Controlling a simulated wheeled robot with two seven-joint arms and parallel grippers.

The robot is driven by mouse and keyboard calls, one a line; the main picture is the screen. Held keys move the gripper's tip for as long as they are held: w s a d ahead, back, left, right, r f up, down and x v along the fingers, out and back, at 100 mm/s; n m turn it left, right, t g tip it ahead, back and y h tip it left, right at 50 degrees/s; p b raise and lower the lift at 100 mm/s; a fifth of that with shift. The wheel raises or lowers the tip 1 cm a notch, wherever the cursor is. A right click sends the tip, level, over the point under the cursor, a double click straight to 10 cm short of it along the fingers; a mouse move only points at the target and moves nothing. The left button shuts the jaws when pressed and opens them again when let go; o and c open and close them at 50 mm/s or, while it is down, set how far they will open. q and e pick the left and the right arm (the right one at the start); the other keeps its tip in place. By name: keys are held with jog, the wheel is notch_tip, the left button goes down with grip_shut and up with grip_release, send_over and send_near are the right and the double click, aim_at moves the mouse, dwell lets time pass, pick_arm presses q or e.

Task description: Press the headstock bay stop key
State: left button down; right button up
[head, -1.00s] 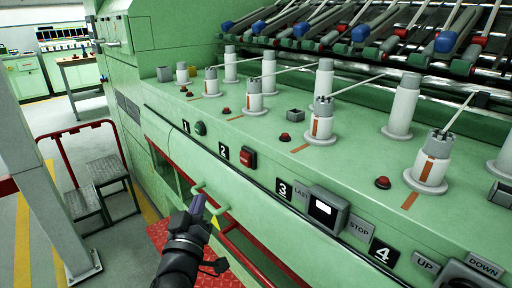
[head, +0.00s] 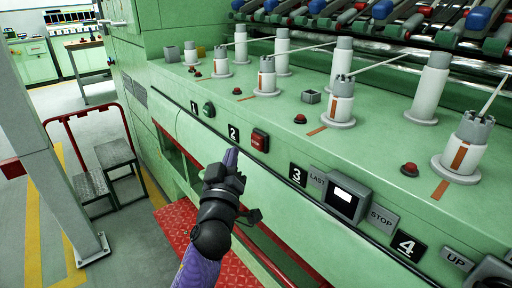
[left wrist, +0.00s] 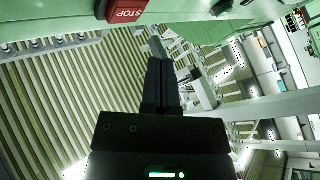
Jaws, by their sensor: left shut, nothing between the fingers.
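A red stop key (head: 260,140) in a dark frame sits on the green machine's front face, just right of the number 2 plate (head: 233,133). In the left wrist view the red key (left wrist: 126,10) is at the top edge, partly cut off, and its STOP lettering appears upside down. My left gripper (head: 231,156) is shut and empty, its fingertips a little left of and below the key in the head view. In the left wrist view the closed fingers (left wrist: 160,65) point upward, with the key above and left of their tips. They appear apart from it. My right gripper is not in view.
A green button (head: 208,109) is beside plate 1. A grey box with a white window (head: 345,203) sits between LAST and STOP labels (head: 382,218). White spindles and small red knobs (head: 300,119) stand on the ledge above. A red-railed step stand (head: 100,180) is left.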

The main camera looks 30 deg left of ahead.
aim_at(258, 142)
pick_arm(q)
jog(key=w, duration=0.1)
jog(key=w+d+b, duration=0.1)
jog(key=w, duration=0.1)
jog(key=shift+d, duration=0.1)
dwell(0.6)
dwell(0.9)
dwell(0.5)
jog(key=shift+w+d, duration=0.15)
jog(key=shift+w, duration=0.2)
